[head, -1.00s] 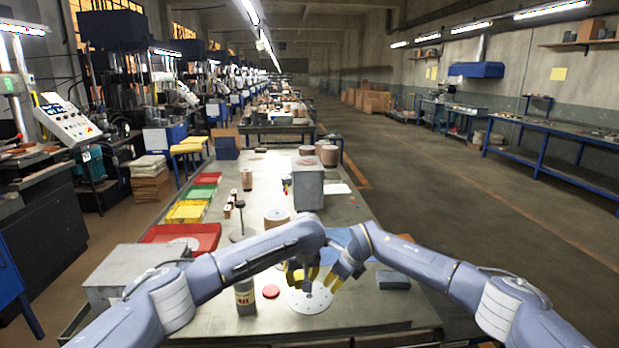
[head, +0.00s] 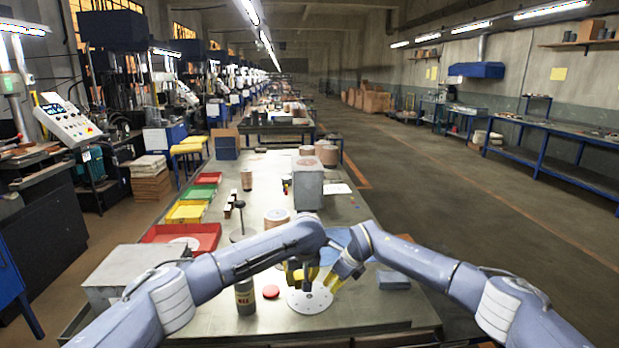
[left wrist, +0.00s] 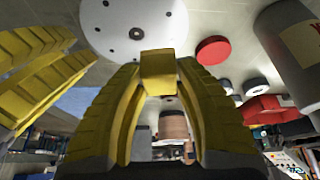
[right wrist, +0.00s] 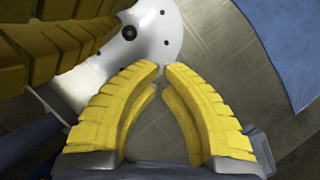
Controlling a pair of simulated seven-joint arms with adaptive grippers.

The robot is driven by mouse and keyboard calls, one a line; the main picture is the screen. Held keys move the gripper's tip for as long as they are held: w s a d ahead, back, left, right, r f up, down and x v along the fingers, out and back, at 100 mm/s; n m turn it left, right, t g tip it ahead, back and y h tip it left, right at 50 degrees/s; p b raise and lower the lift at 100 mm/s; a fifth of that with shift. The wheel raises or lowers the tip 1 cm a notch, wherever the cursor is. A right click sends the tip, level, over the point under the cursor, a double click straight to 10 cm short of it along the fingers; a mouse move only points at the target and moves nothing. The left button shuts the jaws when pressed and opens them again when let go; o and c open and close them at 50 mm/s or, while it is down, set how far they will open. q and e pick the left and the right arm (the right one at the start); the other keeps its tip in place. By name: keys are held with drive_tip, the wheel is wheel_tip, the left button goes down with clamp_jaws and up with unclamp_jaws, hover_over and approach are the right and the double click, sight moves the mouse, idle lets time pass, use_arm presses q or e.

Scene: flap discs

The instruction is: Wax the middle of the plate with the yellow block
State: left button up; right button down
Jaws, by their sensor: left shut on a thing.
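The white round plate (head: 310,301) with small holes lies on the grey bench top in front of me. It also shows in the left wrist view (left wrist: 108,32) and in the right wrist view (right wrist: 158,38). My left gripper (head: 302,283) is over the plate's far part, shut on the yellow block (left wrist: 158,72), which sits between its fingertips. In the head view the block blends with the yellow fingers, and I cannot tell whether it touches the plate. My right gripper (right wrist: 163,69) has its fingertips together at the plate's rim, with nothing visible between them.
A red disc (head: 270,292) and a labelled bottle (head: 245,297) stand left of the plate. A dark grey block (head: 393,280) lies to the right, and a blue mat (head: 335,240) behind. Red, yellow and green trays line the left edge. The bench front right is clear.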

sight(331, 296)
drive_tip(key=shift+f, duration=1.8)
idle(0.9)
